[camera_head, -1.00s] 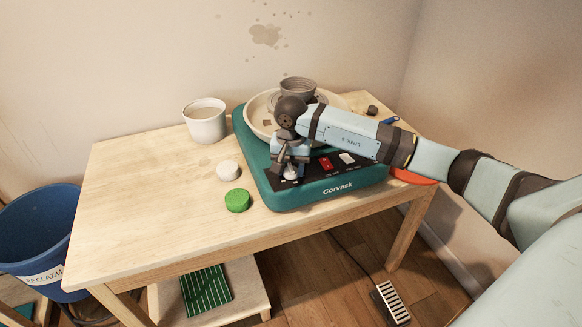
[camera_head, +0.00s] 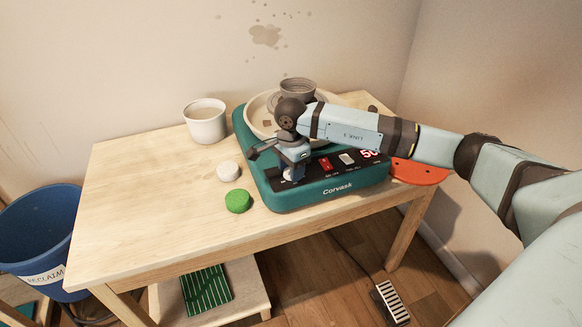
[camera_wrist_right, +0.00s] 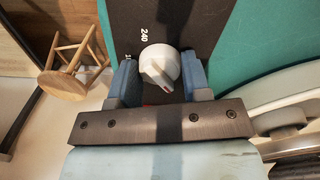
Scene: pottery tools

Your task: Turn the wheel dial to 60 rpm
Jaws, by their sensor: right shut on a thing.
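The teal pottery wheel (camera_head: 318,197) marked Corvask stands on the table with a black control panel on its front. The white dial (camera_head: 287,175) sits at the panel's left end, mostly hidden by my right gripper (camera_head: 291,171). The wrist view shows the round dial (camera_wrist_right: 160,66) with its raised grip bar between my two blue fingers, and the printed number 240 beside it. My right gripper is shut on the dial. My left gripper is not in view.
A red switch (camera_head: 325,164) and a white switch (camera_head: 346,158) sit on the panel right of the dial. A green disc (camera_head: 238,201), a white disc (camera_head: 228,171) and a white bucket (camera_head: 205,122) stand left of the wheel. A dark pot (camera_head: 298,89) is on the wheel head.

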